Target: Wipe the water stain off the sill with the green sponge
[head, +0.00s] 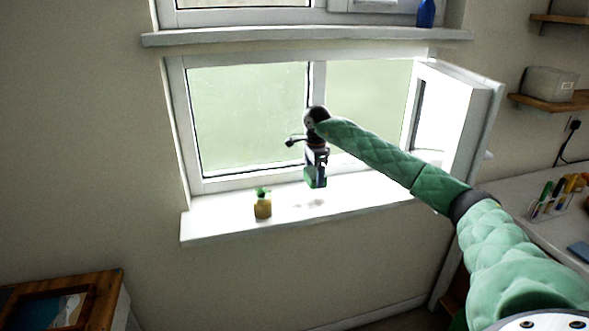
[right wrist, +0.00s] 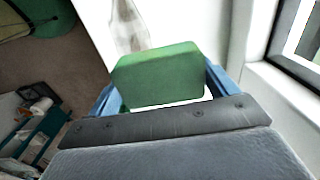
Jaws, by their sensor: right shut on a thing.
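The green sponge (head: 316,180) is gripped in my right gripper (head: 317,166) over the white sill (head: 225,222). In the right wrist view the sponge (right wrist: 158,75) sits between the two blue fingers, which are shut on it. A faint grey patch (head: 316,203) lies on the sill just in front of the sponge; I cannot tell there whether it is stain or shadow. In the right wrist view a greyish streaked mark (right wrist: 127,27), likely the water stain, shows on the sill just beyond the sponge. The sponge appears slightly above the sill. My left gripper is out of view.
The window frame (head: 250,180) runs behind, with an open sash (head: 455,120) at right. A desk with a pen holder (head: 550,208) is at far right. The sill's left end is clear.

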